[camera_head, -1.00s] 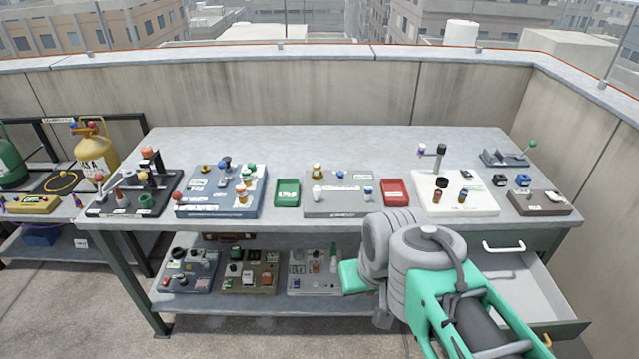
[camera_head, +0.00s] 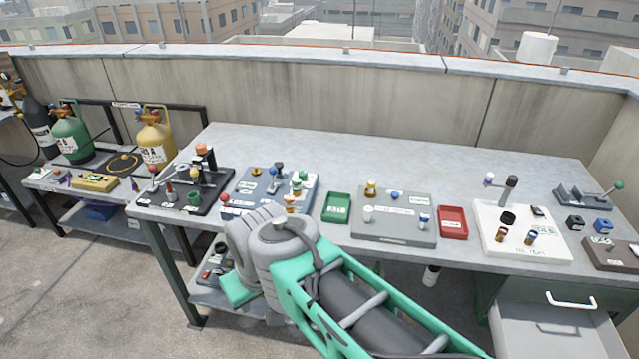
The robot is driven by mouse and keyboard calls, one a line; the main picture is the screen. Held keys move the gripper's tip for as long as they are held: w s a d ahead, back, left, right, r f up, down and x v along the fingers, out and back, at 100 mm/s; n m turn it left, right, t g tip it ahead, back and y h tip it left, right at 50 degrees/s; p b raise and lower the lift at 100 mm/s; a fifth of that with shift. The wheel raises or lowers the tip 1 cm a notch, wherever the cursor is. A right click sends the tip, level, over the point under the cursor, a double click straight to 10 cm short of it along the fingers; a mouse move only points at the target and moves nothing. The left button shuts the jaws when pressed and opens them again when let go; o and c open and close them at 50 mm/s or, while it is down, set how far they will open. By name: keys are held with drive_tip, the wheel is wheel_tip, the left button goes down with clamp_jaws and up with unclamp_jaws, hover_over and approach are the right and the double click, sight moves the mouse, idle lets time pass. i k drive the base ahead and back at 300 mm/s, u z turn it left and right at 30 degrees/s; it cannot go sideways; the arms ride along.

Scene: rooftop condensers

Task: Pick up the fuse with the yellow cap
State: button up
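A small piece with a yellow-gold top (camera_head: 371,188) stands at the back left of a grey board (camera_head: 395,228) on the bench. It may be the yellow-capped fuse, but it is too small to be sure. White, blue and other small pieces stand on the same board. A yellow knob (camera_head: 194,174) also shows on the black board (camera_head: 215,190) at the left. My grey and green arm crosses the lower middle, its grey joints in front of the blue-grey board. My gripper's fingers do not show, so I cannot see whether it holds anything.
A green tray (camera_head: 337,208) and a red tray (camera_head: 453,222) flank the grey board. A white board (camera_head: 530,246) is farther right. A drawer (camera_head: 555,325) stands open below the right end. The back strip of the bench (camera_head: 400,150) is clear. Gas cylinders (camera_head: 156,140) stand at left.

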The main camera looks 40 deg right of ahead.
sight(370, 185)
drive_tip(key=u, duration=0.25)
drive_tip(key=i, duration=1.1)
drive_tip(key=z, duration=0.35)
